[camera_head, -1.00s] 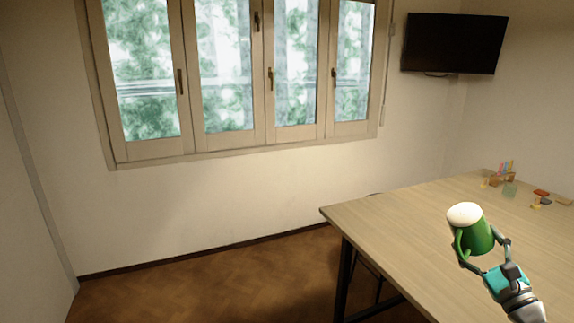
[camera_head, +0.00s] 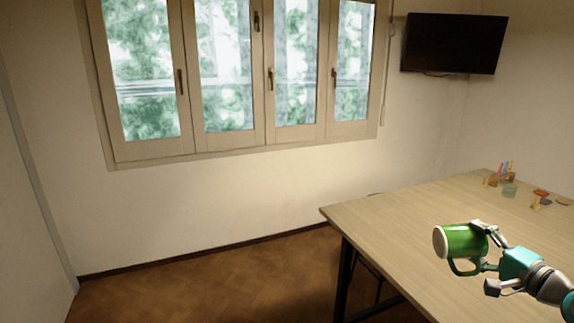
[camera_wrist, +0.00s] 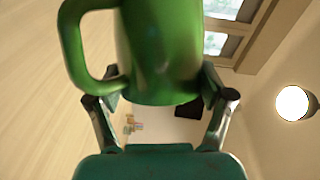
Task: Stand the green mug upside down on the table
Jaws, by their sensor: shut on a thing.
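The green mug (camera_head: 466,241) is held in the air in front of the table (camera_head: 390,218) in the head view. It lies on its side, its pale end facing left and its handle hanging below. I cannot tell surely whether that pale end is the mouth or the base. My gripper (camera_head: 484,247) is shut on the mug from the right. In the wrist view the mug (camera_wrist: 165,50) fills the upper middle between the fingers of my gripper (camera_wrist: 160,100), with its handle on the left. The mug's inside is hidden there.
Several small items stand at the table's far right, among them a pale green glass (camera_head: 509,190), a brown holder with coloured sticks (camera_head: 494,180) and a red-orange piece (camera_head: 541,192). The table's left and middle are clear. A dark screen (camera_head: 453,43) hangs on the wall.

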